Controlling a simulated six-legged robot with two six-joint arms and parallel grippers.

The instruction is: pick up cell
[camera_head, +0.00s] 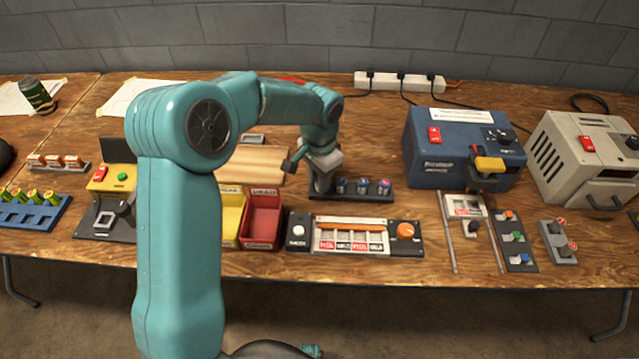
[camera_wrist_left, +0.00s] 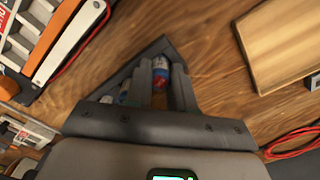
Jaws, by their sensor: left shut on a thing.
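A dark rack (camera_head: 350,196) stands on the wooden bench, holding a row of small blue cells (camera_head: 363,186). My left gripper (camera_head: 322,186) reaches down at the rack's left end, beside the visible cells. In the left wrist view the gripper (camera_wrist_left: 161,80) is shut on a blue, white and red cell (camera_wrist_left: 160,70) between its two dark fingers. The dark rack (camera_wrist_left: 158,47) shows behind the fingers, with another cell (camera_wrist_left: 124,92) to the left. The fingers hide the lower part of the held cell. My right gripper is not in view.
A panel with an orange knob (camera_head: 405,231) lies in front of the rack. A wooden board (camera_head: 255,165) and red and yellow bins (camera_head: 262,218) are to the left. A blue charger box (camera_head: 425,150) stands to the right. A white power strip (camera_head: 390,82) is behind.

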